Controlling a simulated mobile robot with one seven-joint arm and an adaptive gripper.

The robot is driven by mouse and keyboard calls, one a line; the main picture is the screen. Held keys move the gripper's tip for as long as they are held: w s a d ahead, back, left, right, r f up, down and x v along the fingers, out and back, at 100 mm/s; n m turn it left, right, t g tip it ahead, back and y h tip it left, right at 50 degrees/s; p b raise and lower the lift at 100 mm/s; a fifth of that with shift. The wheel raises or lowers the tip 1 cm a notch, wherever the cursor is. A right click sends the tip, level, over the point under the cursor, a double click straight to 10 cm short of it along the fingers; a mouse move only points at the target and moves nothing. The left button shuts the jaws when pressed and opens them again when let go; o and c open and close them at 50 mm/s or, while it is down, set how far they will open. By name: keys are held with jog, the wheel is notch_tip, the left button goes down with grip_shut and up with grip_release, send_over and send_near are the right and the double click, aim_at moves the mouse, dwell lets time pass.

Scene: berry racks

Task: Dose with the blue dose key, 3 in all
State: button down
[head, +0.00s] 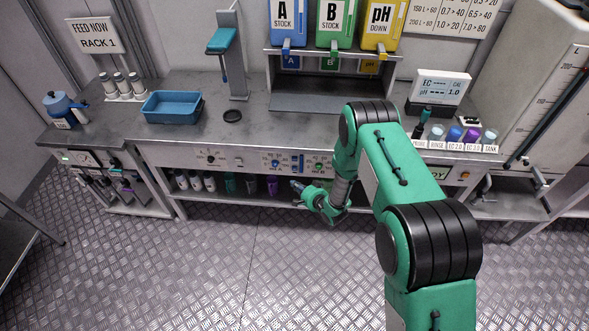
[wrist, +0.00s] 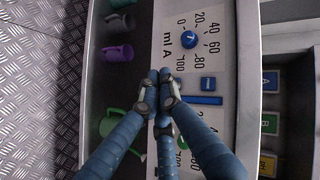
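The dosing panel is on the front of the bench. The dial also shows in the head view (head: 275,163). I cannot tell for certain which blue part is the dose key; the square looks like a button. My gripper (wrist: 163,75) has its fingertips together, with nothing seen between them. In the wrist view they overlap the white panel left of the square key, apparently apart from it.
A green dial (head: 318,167) is right of the blue parts. Blue A (head: 289,32), green B (head: 335,32) and yellow pH stock containers (head: 382,32) stand above. Cups and jugs, including a purple one (wrist: 117,53), sit on the shelf below the panel. The floor in front is clear.

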jog(key=shift+s+a+f, duration=0.25)
jog(key=shift+s+f, duration=0.2)
jog(key=shift+f, duration=0.1)
jog(key=shift+s+a+f, duration=0.2)
jog(key=shift+s+f, duration=0.2)
jog(key=shift+f, duration=0.15)
jog(key=shift+w, duration=0.15)
jog(key=w+b, duration=0.2)
jog(key=w, duration=0.6)
jog(key=shift+w, duration=0.25)
jog(key=shift+w+b, duration=0.65)
jog(key=shift+w, duration=0.2)
dwell(2.0)
jog(key=shift+s, duration=0.1)
dwell(0.3)
jog(key=shift+s, duration=0.75)
jog(key=shift+s, duration=0.15)
jog(key=shift+s+p, duration=0.55)
jog(key=shift+s, duration=1.8)
